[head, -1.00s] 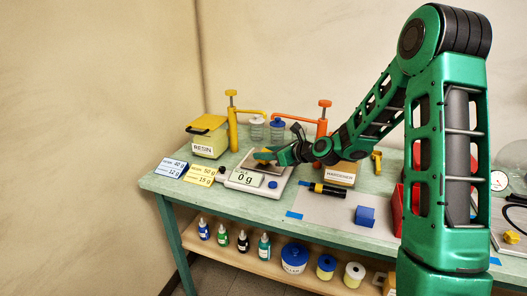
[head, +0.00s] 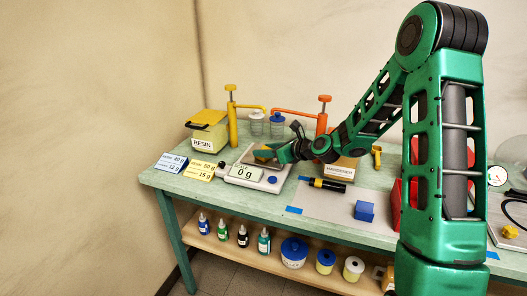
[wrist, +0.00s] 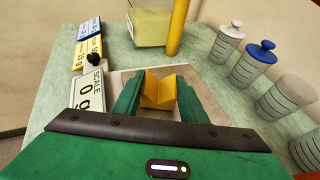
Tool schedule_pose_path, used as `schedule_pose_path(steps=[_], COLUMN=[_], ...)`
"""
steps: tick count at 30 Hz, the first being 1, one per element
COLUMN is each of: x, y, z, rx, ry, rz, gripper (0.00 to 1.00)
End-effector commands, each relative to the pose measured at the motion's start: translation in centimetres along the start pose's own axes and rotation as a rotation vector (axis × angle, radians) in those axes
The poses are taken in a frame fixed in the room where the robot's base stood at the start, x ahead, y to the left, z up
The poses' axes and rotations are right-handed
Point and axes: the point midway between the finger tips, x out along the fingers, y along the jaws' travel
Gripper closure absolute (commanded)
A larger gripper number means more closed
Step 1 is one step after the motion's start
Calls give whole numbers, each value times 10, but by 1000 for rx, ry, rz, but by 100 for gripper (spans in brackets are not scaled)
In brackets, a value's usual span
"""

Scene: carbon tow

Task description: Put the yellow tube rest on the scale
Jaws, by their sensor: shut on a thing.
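The yellow tube rest (wrist: 158,91) is a small block with a V-shaped top. In the wrist view it sits between the two green fingers of my gripper (wrist: 157,97), which is shut on it. In the head view my gripper (head: 270,156) is over the scale (head: 257,180), and a bit of the yellow rest shows at its fingertips. The scale's display (head: 244,173) reads 0 g. The scale also shows in the wrist view (wrist: 88,92), partly hidden by my gripper. I cannot tell whether the rest touches the plate.
The resin box (head: 207,131) and yellow pump (head: 232,120) stand behind the scale. Clear cups with lids (wrist: 254,62) stand to the right in the wrist view. Label cards (head: 203,170) lie left of the scale. A blue block (head: 364,211) and a black-yellow tube (head: 327,185) lie right.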

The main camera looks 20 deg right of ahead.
Motion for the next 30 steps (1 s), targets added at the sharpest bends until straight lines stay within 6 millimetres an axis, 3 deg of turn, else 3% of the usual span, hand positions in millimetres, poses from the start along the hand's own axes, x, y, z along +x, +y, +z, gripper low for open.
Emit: schedule_pose_path(steps=[3, 4, 6, 17, 25, 30], x=[1, 1, 1, 0, -14, -20], y=[0, 0, 0, 0, -1, 34], z=[-2, -2, -1, 2, 40, 56], rx=[1, 0, 0, -2, -5, -5], ry=[0, 0, 0, -1, -3, -1], rz=[0, 0, 0, 0, -1, 2], gripper=[87, 54, 40, 40, 40, 40])
